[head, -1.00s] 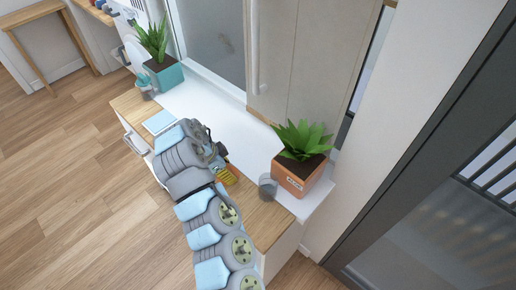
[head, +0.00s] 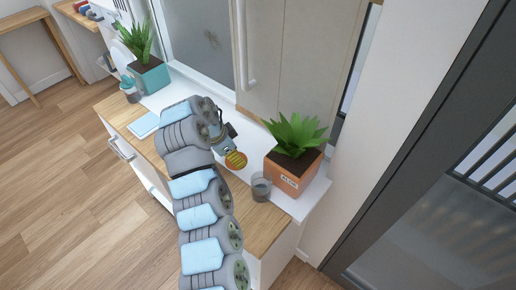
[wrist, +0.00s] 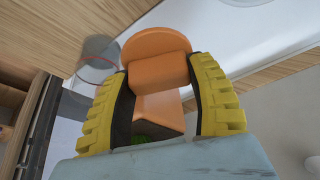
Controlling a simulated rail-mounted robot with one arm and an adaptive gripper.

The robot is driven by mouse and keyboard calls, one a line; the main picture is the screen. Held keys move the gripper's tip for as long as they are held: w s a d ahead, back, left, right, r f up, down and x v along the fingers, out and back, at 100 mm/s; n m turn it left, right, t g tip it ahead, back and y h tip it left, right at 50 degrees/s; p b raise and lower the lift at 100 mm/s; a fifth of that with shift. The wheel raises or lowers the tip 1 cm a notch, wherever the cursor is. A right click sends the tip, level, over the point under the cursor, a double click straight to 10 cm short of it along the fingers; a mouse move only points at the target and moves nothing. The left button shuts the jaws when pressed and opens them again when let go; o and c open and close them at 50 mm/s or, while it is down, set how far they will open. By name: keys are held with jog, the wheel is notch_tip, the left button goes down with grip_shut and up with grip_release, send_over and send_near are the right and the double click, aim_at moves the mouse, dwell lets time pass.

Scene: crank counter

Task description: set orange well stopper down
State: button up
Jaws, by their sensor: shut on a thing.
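My gripper (head: 234,156) has yellow ribbed fingers, and in the wrist view (wrist: 160,100) they are shut on the orange well stopper (wrist: 155,43). The stopper has a flat rounded end and a blocky body between the fingers. In the head view a bit of its orange (head: 238,164) shows by the fingertips, over the white strip at the back of the counter. I cannot tell whether it touches the surface. Its lower part is partly hidden by the fingers.
The glass also shows in the wrist view (wrist: 97,60). A teal plant pot (head: 149,77) and a light blue pad (head: 144,125) are at the left. The cabinet (head: 290,70) rises behind.

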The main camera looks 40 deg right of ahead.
jog(key=shift+w+d, duration=0.75)
jog(key=shift+d, duration=4.35)
jog(key=shift+f+p, duration=1.05)
jog(key=shift+f, duration=2.05)
jog(key=shift+d+f, duration=0.25)
jog(key=shift+f, duration=0.15)
jog(key=shift+f, duration=0.15)
jog(key=o, duration=1.2)
jog(key=b+v, duration=0.1)
jog(key=v, duration=1.1)
jog(key=shift+r+b, duration=0.2)
jog(key=shift+b, duration=0.1)
